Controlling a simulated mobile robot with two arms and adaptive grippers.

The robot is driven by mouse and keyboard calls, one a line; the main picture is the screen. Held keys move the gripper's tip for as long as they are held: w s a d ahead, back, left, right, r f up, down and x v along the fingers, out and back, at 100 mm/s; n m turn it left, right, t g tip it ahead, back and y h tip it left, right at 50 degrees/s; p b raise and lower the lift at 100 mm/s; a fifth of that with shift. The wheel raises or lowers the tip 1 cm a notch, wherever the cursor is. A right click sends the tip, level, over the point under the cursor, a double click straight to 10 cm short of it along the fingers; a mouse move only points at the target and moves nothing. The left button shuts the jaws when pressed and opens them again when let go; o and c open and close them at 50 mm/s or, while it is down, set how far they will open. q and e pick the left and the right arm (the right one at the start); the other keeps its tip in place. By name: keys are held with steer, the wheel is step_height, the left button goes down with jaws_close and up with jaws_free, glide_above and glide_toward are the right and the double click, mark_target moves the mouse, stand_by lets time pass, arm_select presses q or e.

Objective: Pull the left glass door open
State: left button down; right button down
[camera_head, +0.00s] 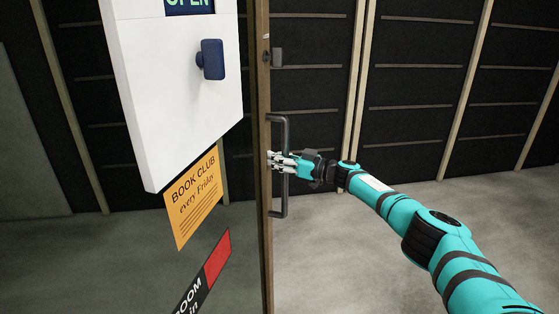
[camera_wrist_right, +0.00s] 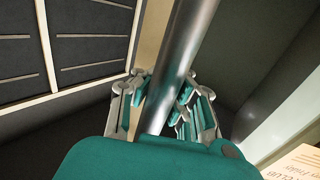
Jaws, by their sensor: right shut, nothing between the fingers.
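The glass door (camera_head: 264,210) stands nearly edge-on in the head view, with a brown frame edge. A dark upright bar handle (camera_head: 285,205) is on its right side. My right gripper (camera_head: 277,162) is at the middle of this handle, its fingers reaching toward the door edge. In the right wrist view the handle bar (camera_wrist_right: 180,60) runs steeply through the picture, with finger parts of the gripper (camera_wrist_right: 163,105) showing on both sides of it. The gripper is shut; the bar hides its middle, and I cannot tell whether they touch. My left gripper is not in view.
A white panel (camera_head: 180,100) with a blue knob (camera_head: 212,60) stands left of the door edge. An orange book club notice (camera_head: 195,200) and a red and black sign (camera_head: 216,262) show below it. Dark shelving (camera_head: 420,80) lines the back; grey floor (camera_head: 340,265) is clear.

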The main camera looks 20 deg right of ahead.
steer(key=shift+a, duration=0.15)
steer(key=c, duration=2)
jaws_free()
steer(key=shift+s, duration=0.1)
steer(key=o, duration=0.7)
steer(key=shift+o, duration=0.7)
steer(key=shift+a, duration=0.1)
steer(key=v, duration=1.2)
